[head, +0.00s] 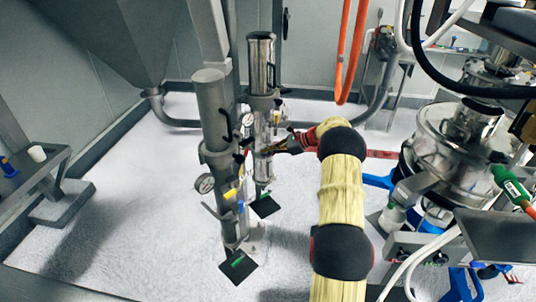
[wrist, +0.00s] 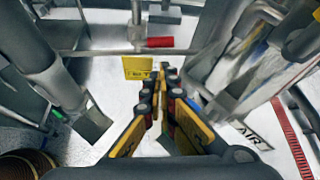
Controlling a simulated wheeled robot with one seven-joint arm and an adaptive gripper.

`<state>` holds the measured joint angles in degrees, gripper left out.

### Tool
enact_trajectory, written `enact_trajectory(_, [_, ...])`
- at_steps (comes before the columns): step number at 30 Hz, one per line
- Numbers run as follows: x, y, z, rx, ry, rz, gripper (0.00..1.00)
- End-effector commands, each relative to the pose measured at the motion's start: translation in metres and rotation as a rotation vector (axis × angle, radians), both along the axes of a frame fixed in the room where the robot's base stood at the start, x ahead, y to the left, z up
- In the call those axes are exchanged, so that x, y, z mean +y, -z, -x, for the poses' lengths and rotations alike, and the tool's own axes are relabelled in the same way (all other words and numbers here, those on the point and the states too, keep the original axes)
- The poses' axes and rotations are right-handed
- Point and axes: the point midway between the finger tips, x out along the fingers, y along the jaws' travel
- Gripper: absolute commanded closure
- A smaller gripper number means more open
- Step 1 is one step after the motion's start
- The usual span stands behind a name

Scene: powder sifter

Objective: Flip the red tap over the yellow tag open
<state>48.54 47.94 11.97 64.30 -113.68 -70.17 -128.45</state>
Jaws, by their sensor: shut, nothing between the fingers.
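In the wrist view, the red tap (wrist: 160,42) is a short red handle lying sideways, pointing right from a grey valve body on a horizontal pipe. The yellow tag (wrist: 137,68) with dark lettering hangs just below and left of it. My gripper (wrist: 161,72) is shut and empty. Its fingertips appear just below the red handle and beside the tag's right edge; I cannot tell whether they touch either. In the head view, my gripper (head: 272,149) reaches left to the rear steel column; the red tap cannot be made out clearly there.
Two upright columns, a grey front one (head: 217,150) and a steel rear one (head: 261,70), stand close together, with a gauge (head: 205,184) on the front one. A sifter machine (head: 455,140) stands at the right. An AIR label (wrist: 252,137) shows in the wrist view.

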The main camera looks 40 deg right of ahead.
Motion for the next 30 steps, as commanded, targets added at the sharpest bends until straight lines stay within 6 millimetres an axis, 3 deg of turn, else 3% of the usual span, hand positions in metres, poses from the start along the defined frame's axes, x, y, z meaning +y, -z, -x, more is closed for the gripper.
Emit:
enact_trajectory(3, [0.013, 0.014, -0.016, 0.001, -0.001, -0.001, 1.0])
enact_trajectory(12, [0.033, 0.033, -0.043, 0.002, 0.001, -0.002, 1.0])
enact_trajectory(30, [0.036, 0.036, -0.049, -0.006, 0.002, 0.006, 1.0])
